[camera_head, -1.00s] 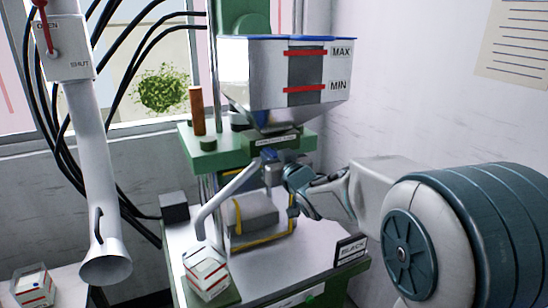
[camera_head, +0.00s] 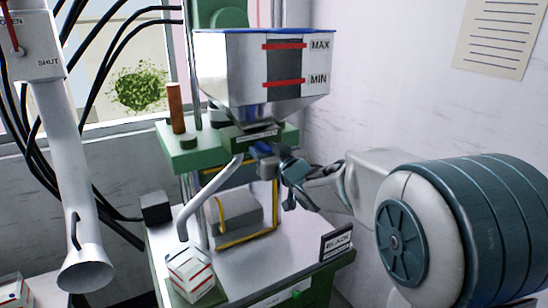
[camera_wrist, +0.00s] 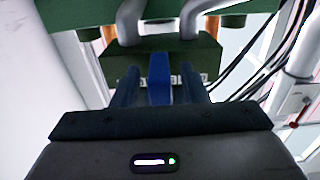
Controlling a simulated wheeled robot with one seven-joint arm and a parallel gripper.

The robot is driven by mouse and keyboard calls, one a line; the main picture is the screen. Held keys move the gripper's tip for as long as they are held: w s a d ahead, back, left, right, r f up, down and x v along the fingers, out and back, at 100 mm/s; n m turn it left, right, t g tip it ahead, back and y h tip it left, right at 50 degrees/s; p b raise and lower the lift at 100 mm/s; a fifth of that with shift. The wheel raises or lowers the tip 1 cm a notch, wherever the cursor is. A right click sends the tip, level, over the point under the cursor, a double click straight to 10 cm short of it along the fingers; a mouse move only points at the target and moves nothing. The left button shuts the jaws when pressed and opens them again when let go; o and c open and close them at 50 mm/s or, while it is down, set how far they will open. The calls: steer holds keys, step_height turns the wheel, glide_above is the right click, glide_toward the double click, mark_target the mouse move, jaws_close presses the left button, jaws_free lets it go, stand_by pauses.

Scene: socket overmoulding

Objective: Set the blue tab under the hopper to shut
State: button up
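The blue tab (camera_head: 264,148) sits under the white hopper (camera_head: 225,75), at the green machine. In the wrist view the blue tab (camera_wrist: 160,80) stands between the two dark fingers of my gripper (camera_wrist: 160,92), on a dark green block (camera_wrist: 205,60). A gap shows on each side of the tab, so the fingers look open around it, not clamped.
A bent grey chute (camera_head: 208,205) leads down to a white box (camera_head: 190,275). A BLACK sign (camera_head: 336,242) stands at the table's right edge. A white pipe (camera_head: 75,180) with a red OPEN/SHUT lever (camera_head: 15,38) hangs at the left. The wall is at the right.

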steer(key=b+v, duration=0.2)
steer(key=v, duration=1.1)
steer(key=shift+s+b, duration=0.25)
steer(key=shift+b, duration=0.05)
steer(key=shift+d, duration=0.15)
steer(key=s+d+f+m+g+h, duration=0.4)
steer(key=s+d+f+m+h, duration=0.1)
steer(key=d+f+h, duration=0.45)
steer(key=s+f+g, duration=0.4)
steer(key=s, duration=0.5)
steer(key=s+f+g, duration=0.4)
steer(key=s, duration=0.4)
steer(key=shift+s+d+f+m+g+y, duration=0.3)
steer(key=shift+s+f+g+y, duration=0.05)
steer(key=shift+f+g, duration=0.05)
